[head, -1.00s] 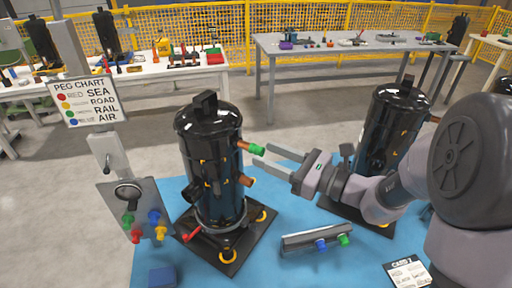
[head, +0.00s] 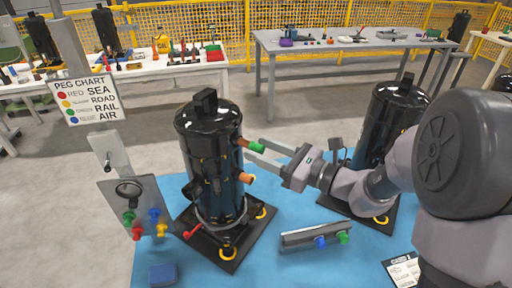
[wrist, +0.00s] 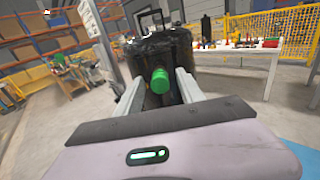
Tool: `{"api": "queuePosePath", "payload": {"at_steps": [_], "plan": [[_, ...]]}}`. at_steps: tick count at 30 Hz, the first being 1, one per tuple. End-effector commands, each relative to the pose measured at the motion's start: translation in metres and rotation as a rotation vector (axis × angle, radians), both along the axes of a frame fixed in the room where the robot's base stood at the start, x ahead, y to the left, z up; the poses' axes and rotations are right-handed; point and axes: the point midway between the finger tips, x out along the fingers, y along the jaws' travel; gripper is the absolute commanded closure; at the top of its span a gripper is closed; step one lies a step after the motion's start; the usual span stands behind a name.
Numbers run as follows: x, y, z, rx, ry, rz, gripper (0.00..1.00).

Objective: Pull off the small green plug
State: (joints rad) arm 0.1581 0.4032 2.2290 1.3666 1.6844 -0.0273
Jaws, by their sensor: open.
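The small green plug (head: 257,148) sits on the end of a short copper stub on the upper right side of the black compressor (head: 208,150). My gripper (head: 266,153) is open, with its fingers pointing left at the plug. In the wrist view the green plug (wrist: 160,80) lies between the two open fingertips (wrist: 158,86), with gaps showing beside it. The fingers do not appear to touch it. The compressor (wrist: 165,48) fills the space behind the plug.
A lower copper stub (head: 247,178) sticks out below the plug. A second black compressor (head: 385,125) stands at the right behind my arm. A grey bar with blue and green plugs (head: 316,238) lies on the blue mat (head: 265,265). A peg panel (head: 133,207) stands at the left.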

Motion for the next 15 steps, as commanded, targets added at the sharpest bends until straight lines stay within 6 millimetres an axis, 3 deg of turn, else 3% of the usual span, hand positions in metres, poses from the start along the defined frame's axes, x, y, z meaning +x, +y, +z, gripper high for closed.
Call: {"api": "queuePosePath", "payload": {"at_steps": [10, 15], "plan": [[0.0000, 0.0000, 0.0000, 0.000, 0.000, 0.000, 0.55], [0.0000, 0.0000, 0.0000, 0.000, 0.000, 0.000, 0.88]]}}
